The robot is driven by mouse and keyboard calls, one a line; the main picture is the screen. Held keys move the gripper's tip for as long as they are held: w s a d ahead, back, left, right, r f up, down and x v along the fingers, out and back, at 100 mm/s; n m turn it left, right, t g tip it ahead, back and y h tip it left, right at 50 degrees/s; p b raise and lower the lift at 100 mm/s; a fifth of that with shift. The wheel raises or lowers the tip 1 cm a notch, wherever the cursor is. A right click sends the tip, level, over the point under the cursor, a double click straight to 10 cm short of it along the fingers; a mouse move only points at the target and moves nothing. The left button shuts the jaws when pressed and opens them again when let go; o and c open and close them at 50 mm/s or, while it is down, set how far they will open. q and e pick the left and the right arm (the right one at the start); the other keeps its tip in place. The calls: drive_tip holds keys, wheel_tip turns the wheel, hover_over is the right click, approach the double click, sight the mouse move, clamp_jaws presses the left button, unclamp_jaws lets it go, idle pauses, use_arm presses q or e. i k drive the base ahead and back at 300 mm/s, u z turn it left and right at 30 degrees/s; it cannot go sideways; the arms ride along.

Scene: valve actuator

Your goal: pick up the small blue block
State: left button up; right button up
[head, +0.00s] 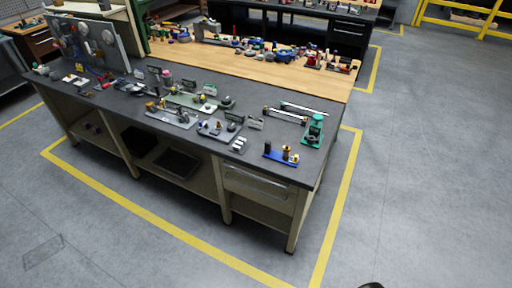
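A small flat blue block (281,155) lies on the dark top of the near workbench (205,151), close to its front right corner. A black upright piece and a brass-coloured piece stand on the block. Neither of my grippers shows in the head view, and nothing is touching the block from above. A small dark rounded shape shows at the bottom edge; I cannot tell what it is.
A green fixture (314,130) stands behind and right of the block, with metal rails (286,116) beyond it. Several valve parts cover the bench to the left. Yellow floor lines (337,205) surround the bench. Open grey floor (430,180) lies to the right.

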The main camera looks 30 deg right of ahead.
sight(274, 155)
drive_tip(key=z, duration=0.1)
drive_tip(key=i, duration=0.75)
drive_tip(key=z, duration=1)
drive_tip(key=i, duration=0.7)
drive_tip(key=z, duration=0.8)
